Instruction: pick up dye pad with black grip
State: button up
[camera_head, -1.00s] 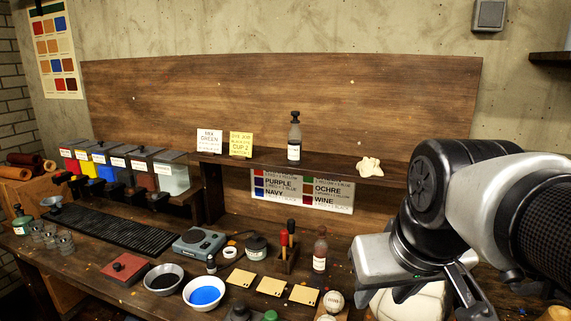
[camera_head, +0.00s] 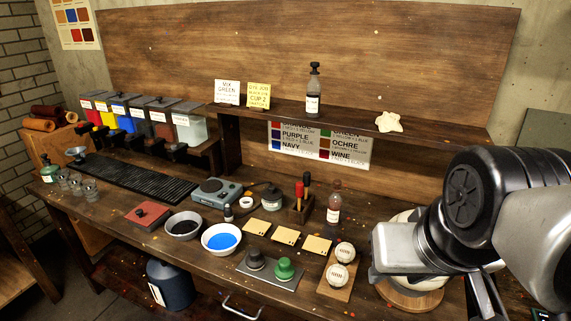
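The dye pad with the black grip (camera_head: 256,260) stands on a grey plate (camera_head: 270,276) near the front of the bench. A similar pad with a green grip (camera_head: 284,268) stands on the same plate, just to its right. My gripper (camera_head: 402,256) is at the right side of the view, above the bench and well to the right of the plate. It is apart from both pads. Its fingers are mostly hidden or cut off, so I cannot tell how far they are open.
A wooden board with two white balls (camera_head: 341,263) lies between the plate and my gripper. Behind the plate are a bowl of blue dye (camera_head: 221,238), a dark-filled bowl (camera_head: 184,226) and yellowish cards (camera_head: 286,235).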

aim_at(255, 261)
jog(key=j+z, duration=0.25)
jog(key=z, duration=0.15)
jog(key=j+z, duration=0.25)
jog(key=z, duration=0.15)
jog(key=j+z, duration=0.35)
jog(key=u, duration=1.15)
jog(key=i+l, duration=0.05)
jog(key=l, duration=0.05)
